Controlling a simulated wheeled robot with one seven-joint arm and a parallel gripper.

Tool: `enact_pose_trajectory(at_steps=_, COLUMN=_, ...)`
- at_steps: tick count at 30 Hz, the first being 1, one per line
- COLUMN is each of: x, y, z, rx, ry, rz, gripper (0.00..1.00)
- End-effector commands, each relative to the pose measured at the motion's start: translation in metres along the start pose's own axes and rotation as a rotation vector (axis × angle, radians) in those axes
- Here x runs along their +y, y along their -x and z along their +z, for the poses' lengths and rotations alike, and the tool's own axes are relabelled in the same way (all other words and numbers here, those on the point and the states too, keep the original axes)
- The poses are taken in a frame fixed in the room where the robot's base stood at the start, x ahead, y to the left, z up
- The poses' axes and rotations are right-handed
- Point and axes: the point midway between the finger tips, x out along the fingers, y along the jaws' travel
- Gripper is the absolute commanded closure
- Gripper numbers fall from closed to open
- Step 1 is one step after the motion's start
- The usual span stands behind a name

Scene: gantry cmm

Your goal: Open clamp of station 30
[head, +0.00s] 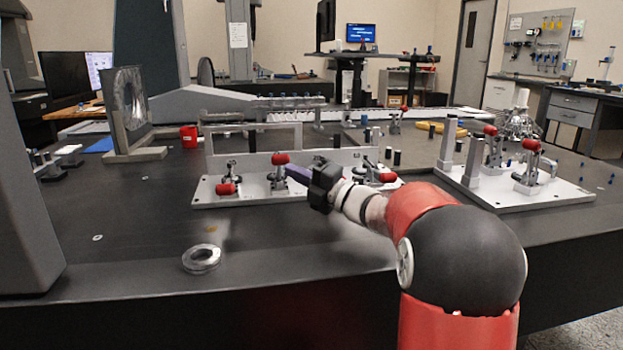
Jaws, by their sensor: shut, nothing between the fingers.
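Several toggle clamps with red handle grips stand on a white fixture plate (210,199) in the middle of the table. The left clamp (228,187) has its red grip low near the plate. The clamp beside it (279,181) has its red grip raised at the top. Another red grip (388,178) shows low, right of my wrist. No station number is readable, so I cannot tell which clamp is station 30. My gripper (290,172) is shut and empty, its tip close to the raised red grip; I cannot tell whether they touch. My gripper hides part of the plate.
A second white plate (570,196) at the right carries clamps with red grips and grey posts. A metal ring (201,258) lies near the table's front edge. A red cup (189,136) and a framed panel (126,100) stand at the left. The front left table surface is mostly clear.

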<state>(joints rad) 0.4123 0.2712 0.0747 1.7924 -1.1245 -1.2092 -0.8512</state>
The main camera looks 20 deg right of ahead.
Motion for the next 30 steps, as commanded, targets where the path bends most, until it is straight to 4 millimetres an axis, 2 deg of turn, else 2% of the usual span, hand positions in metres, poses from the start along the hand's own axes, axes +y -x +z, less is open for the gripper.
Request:
enact_pose_trajectory(at_steps=5, x=0.0, y=-0.012, z=0.0, rx=0.0, ry=-0.001, rz=0.001, gripper=1.0)
enact_pose_trajectory(at_steps=17, x=0.003, y=-0.014, z=0.001, rx=0.0, ry=-0.009, rz=-0.007, gripper=1.0)
enact_pose_trajectory(at_steps=24, x=0.02, y=-0.025, z=0.011, rx=0.002, ry=-0.11, rz=-0.11, gripper=1.0)
enact_pose_trajectory(at_steps=30, x=0.022, y=-0.037, z=0.025, rx=0.0, ry=-0.151, rz=-0.151, gripper=1.0)
